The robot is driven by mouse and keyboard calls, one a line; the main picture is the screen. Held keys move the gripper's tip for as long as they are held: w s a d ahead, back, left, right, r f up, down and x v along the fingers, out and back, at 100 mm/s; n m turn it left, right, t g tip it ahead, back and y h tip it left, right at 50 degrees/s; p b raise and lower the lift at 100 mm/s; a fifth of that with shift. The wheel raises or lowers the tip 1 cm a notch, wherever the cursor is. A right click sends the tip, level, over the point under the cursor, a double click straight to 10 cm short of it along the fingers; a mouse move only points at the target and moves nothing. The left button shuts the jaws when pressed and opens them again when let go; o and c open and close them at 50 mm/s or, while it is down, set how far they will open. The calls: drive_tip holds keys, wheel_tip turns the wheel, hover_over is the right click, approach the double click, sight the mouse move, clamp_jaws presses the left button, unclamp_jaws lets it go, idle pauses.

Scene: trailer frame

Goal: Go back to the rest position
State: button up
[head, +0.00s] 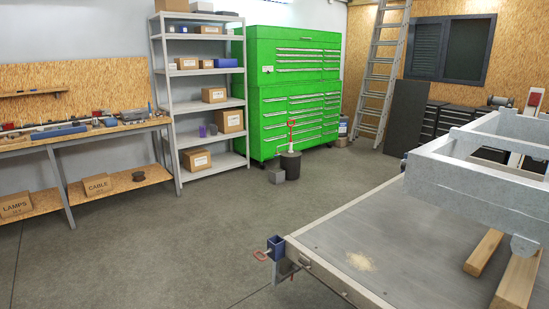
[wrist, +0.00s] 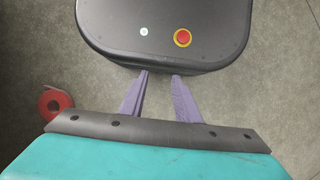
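My gripper (wrist: 160,76) shows in the wrist view with its two purple fingers apart and nothing between them. It points at my own black base, which has a red button and a small white button on top. The grey floor (wrist: 285,100) shows around the base. My gripper and arm do not show in the head view.
A red ring-shaped thing (wrist: 56,103) is left of my gripper. A metal trailer frame (head: 470,165) stands over a flat bed (head: 385,235) at the right. A workbench (head: 75,138), shelf rack (head: 172,100) and green cabinet (head: 300,98) line the walls. The middle floor is clear.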

drive_tip(key=s+f, duration=0.2)
drive_tip(key=s, duration=0.1)
drive_tip(key=shift+f+g+b, duration=0.2)
drive_tip(key=shift+g+b, duration=0.1)
idle(0.4)
